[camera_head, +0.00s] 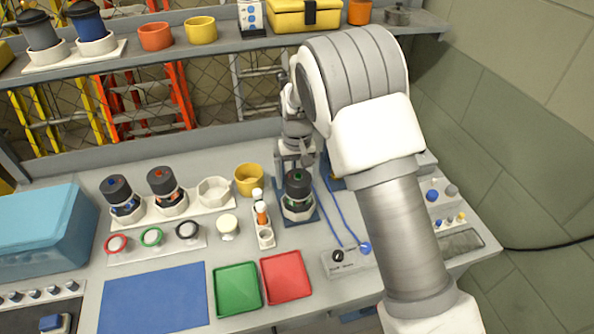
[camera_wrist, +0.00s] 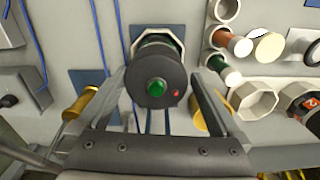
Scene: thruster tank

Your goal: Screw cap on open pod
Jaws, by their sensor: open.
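A pod with a dark top and green marks (camera_head: 298,190) stands upright in a blue-based holder (camera_head: 301,219) at the middle of the bench. In the wrist view its round dark top (camera_wrist: 158,78) shows a green centre and a small red dot. My gripper (camera_wrist: 163,80) is open, with one finger on each side of this pod; contact cannot be told. In the head view my gripper (camera_head: 296,152) is just behind the pod and partly hidden by my arm. Red (camera_head: 117,243), green (camera_head: 152,237) and black (camera_head: 187,230) ring-shaped pieces, perhaps caps, sit on a white strip.
Two dark-topped pods (camera_head: 117,193) (camera_head: 164,183) and an empty hexagonal seat (camera_head: 214,190) are on a white rack. A yellow cup (camera_head: 249,180), a tube rack (camera_head: 265,233) and a cream disc (camera_head: 228,223) stand left of the holder. Green (camera_head: 237,288) and red (camera_head: 286,276) trays lie in front.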

